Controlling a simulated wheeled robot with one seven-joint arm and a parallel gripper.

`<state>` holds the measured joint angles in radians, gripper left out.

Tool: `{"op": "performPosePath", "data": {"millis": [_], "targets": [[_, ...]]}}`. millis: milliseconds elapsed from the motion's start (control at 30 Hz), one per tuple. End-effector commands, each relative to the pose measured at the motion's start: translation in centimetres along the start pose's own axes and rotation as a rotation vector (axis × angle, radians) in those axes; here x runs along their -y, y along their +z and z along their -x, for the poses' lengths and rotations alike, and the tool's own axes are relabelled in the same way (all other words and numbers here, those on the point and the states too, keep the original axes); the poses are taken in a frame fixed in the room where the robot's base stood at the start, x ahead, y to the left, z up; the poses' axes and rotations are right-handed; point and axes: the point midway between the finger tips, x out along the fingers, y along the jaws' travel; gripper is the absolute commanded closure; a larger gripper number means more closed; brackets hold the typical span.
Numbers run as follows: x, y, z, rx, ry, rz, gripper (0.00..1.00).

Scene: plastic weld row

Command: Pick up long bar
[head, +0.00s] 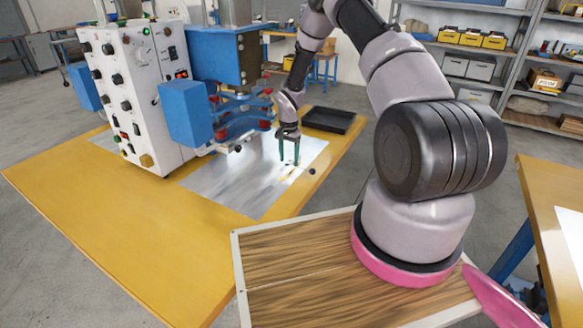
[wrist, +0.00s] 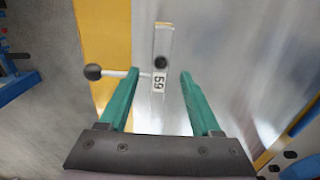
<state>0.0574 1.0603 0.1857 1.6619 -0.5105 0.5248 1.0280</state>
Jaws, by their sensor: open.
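A long, narrow pale bar with a white label reading 59 (wrist: 162,52) shows in the wrist view, lying over the metal sheet. A dark round knob sits on it just above the label. A thin rod with a black ball end (wrist: 92,72) reaches out to the left of the bar, passing by the left fingertip. My gripper (wrist: 160,76) is open, its two green fingers on either side of the bar with gaps showing. In the head view, my gripper (head: 289,161) points down close above the sheet; the bar is too small there to make out clearly.
The yellow table (head: 90,218) carries a shiny metal sheet (head: 235,185). A white control box (head: 140,95) and blue machine parts (head: 188,112) stand left of my gripper. A black tray (head: 328,120) lies behind it. Another table (head: 545,200) is at right.

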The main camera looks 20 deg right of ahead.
Motion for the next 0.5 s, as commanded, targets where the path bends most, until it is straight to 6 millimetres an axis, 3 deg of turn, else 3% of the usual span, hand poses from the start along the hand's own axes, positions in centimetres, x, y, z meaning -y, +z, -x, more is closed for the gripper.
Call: {"op": "performPosePath", "data": {"millis": [200, 500], "targets": [[-0.1, 0.6, -3.3, 0.002, 0.002, 0.000, 0.35], [0.0, 0.6, -3.9, 0.001, 0.001, -0.001, 0.35]]}}
